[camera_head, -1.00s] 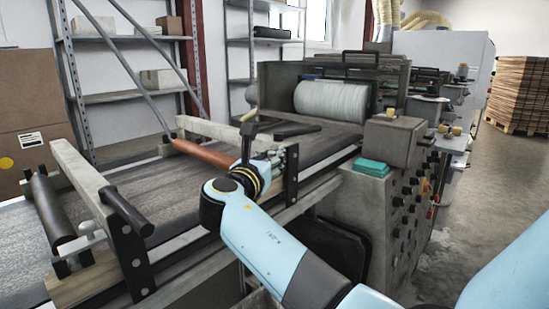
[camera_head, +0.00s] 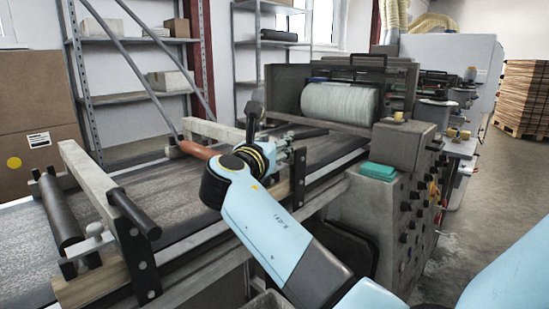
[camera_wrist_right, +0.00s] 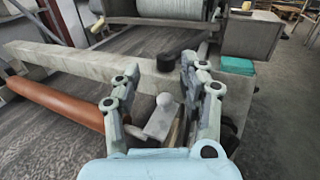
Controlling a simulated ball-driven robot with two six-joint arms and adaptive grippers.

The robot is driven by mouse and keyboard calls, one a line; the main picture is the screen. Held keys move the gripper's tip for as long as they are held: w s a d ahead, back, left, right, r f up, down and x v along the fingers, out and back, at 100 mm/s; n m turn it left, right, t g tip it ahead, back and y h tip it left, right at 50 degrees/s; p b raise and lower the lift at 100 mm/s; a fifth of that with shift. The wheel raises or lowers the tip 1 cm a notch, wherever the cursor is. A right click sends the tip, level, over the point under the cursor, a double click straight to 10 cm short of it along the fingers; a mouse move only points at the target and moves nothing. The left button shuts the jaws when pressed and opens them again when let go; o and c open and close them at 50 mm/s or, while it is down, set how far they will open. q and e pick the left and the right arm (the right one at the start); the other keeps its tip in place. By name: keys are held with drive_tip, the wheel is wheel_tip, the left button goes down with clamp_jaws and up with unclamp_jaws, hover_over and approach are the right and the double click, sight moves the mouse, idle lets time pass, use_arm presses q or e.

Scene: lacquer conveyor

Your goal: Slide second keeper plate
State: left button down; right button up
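My right gripper (camera_head: 286,156) is at the near end of the farther roller crossbar on the conveyor. In the right wrist view its two fingers (camera_wrist_right: 160,82) are spread apart. A pale grey T-shaped knob (camera_wrist_right: 160,120) lies between them in the picture; I see no clear contact. A dark upright end plate (camera_head: 299,178) stands at the near end of this crossbar, partly covered by the gripper. A similar dark end plate (camera_head: 138,258) stands on the nearer crossbar, with a grey knob (camera_head: 94,234) beside it. I cannot tell which part is the keeper plate. My left gripper is not in view.
The pale farther crossbar (camera_wrist_right: 75,62) and orange-brown roller (camera_wrist_right: 58,105) span the belt (camera_head: 165,195). A black round knob (camera_wrist_right: 178,62) is just beyond the fingers. A control cabinet (camera_head: 385,215) with a teal block (camera_head: 378,171) stands to the right.

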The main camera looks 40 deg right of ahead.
wheel_tip(320, 180, up, 6)
idle(0.6)
